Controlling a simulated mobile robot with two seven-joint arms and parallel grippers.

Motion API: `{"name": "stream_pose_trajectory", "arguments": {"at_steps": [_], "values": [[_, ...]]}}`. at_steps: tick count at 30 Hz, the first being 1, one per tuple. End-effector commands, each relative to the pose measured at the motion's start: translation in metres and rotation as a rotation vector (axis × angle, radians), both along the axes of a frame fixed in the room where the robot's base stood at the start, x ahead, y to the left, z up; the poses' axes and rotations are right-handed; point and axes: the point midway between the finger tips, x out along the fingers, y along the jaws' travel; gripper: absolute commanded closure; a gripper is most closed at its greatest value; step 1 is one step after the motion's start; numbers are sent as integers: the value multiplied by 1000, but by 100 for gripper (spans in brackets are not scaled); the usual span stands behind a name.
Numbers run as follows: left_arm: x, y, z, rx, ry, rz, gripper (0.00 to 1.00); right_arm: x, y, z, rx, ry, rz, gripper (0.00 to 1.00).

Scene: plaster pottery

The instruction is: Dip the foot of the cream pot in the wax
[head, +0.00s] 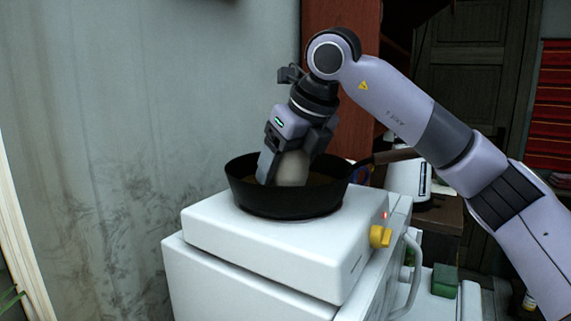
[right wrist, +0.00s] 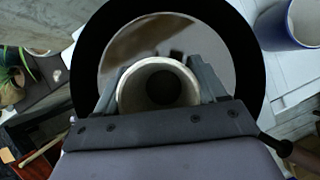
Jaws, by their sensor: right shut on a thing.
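The cream pot (head: 293,169) is held upright or nearly so, with its lower part down inside the black pan (head: 285,205) in the head view. My right gripper (head: 287,160) points down into the pan, shut on the pot with a finger on each side. In the right wrist view I look down onto the pot's round rim (right wrist: 122,88) and dark inside. The wax (right wrist: 215,42) shows as a pale, shiny surface inside the pan around the pot. The pot's foot is hidden, so I cannot tell whether it touches the wax. My left gripper is not in view.
The pan stands on a white hotplate unit (head: 270,255) with a yellow knob (head: 380,236) and a lit red lamp. The pan's handle (head: 395,156) points right. A blue-rimmed container (right wrist: 290,35) is near the pan. A wall stands close behind on the left.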

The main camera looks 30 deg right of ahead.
Motion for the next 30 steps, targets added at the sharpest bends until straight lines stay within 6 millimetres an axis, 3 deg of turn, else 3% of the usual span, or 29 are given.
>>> {"name": "stream_pose_trajectory", "arguments": {"at_steps": [8, 30], "values": [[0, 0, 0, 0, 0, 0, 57, -1, 1, -4, -4, 13, 3, 62], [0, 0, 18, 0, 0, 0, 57, 0, 0, 20, -1, 2, 1, 62]]}}
